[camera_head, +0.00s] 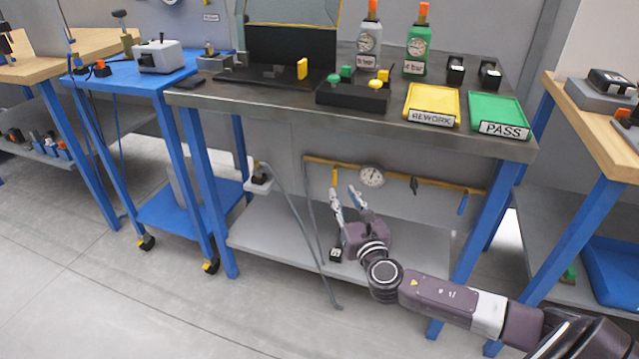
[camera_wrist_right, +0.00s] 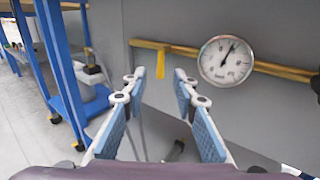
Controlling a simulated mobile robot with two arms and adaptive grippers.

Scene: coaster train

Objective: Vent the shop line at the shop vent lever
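A yellow pipe (camera_head: 440,183) runs along the grey panel under the steel bench. A yellow lever (camera_head: 334,177) hangs down from its left end; it also shows in the right wrist view (camera_wrist_right: 163,66). A round white gauge (camera_head: 372,176) sits right of it, its needle pointing up and right in the wrist view (camera_wrist_right: 226,59). Farther right hang a small black fitting (camera_head: 414,186) and a blue handle (camera_head: 462,204). No label tells which is the shop vent lever. My right gripper (camera_head: 346,193) is open and empty, just below and in front of the yellow lever.
The steel bench top (camera_head: 215,95) overhangs my right arm, bearing a yellow REWORK tray (camera_head: 432,102) and a green PASS tray (camera_head: 497,114). A grey lower shelf (camera_head: 270,240) lies under the gripper. A blue cart (camera_head: 160,205) stands left. Foreground floor is clear.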

